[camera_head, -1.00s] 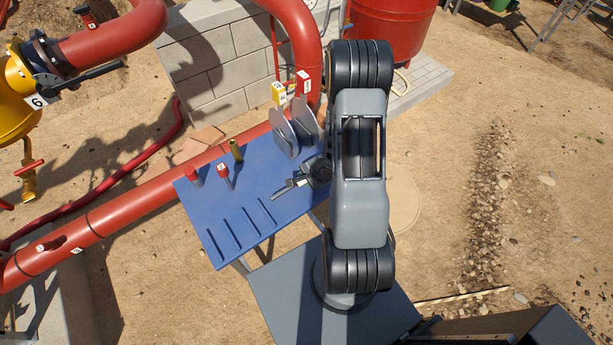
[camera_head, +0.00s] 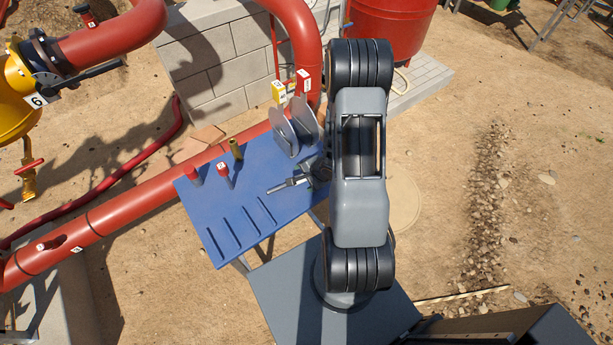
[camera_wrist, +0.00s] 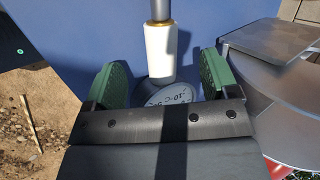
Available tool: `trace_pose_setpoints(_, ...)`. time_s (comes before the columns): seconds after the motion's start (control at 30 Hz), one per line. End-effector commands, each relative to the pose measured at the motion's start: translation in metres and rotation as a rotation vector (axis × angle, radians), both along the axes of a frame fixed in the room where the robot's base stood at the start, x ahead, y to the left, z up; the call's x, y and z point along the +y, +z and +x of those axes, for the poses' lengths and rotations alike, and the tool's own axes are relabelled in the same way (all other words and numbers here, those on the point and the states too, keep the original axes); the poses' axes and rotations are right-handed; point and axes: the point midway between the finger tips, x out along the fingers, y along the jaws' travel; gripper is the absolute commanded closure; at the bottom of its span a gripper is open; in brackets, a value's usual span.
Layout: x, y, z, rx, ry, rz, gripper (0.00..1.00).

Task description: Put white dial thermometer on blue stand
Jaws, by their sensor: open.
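The white dial thermometer (camera_wrist: 160,52) shows in the wrist view with a white neck, a brass ring and a grey stem running up the picture. Its round dial (camera_wrist: 172,97) is partly hidden behind my gripper's dark body. My gripper (camera_wrist: 164,72) is open, with a green pad on each side of the thermometer and visible gaps to the white neck. In the head view my gripper (camera_head: 306,178) is low over the right part of the blue stand (camera_head: 245,192), partly hidden by my arm. The stand has a flat top with several dark slots at its front left.
Two grey discs (camera_head: 281,132) stand upright behind my gripper; a grey disc part (camera_wrist: 290,105) is close to the right finger. Red-topped pieces (camera_head: 222,170) and a brass cylinder (camera_head: 236,149) stand at the back left. A red pipe (camera_head: 130,200) runs behind the stand.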

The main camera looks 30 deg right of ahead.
Motion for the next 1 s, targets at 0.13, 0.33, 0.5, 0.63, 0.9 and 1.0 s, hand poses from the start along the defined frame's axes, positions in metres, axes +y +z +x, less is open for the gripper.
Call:
trace_pose_setpoints(0.13,0.000,0.000,0.000,0.000,0.000,0.000,0.12)
trace_pose_setpoints(0.33,0.000,0.002,-0.001,0.002,-0.001,0.000,0.12)
trace_pose_setpoints(0.5,-0.004,0.019,-0.009,0.003,-0.003,0.002,0.12)
trace_pose_setpoints(0.63,-0.008,0.031,-0.016,0.002,-0.003,0.000,0.12)
trace_pose_setpoints(0.9,-0.014,0.052,-0.029,-0.002,0.000,-0.001,0.12)
trace_pose_setpoints(1.0,-0.016,0.056,-0.032,-0.002,-0.001,0.000,0.12)
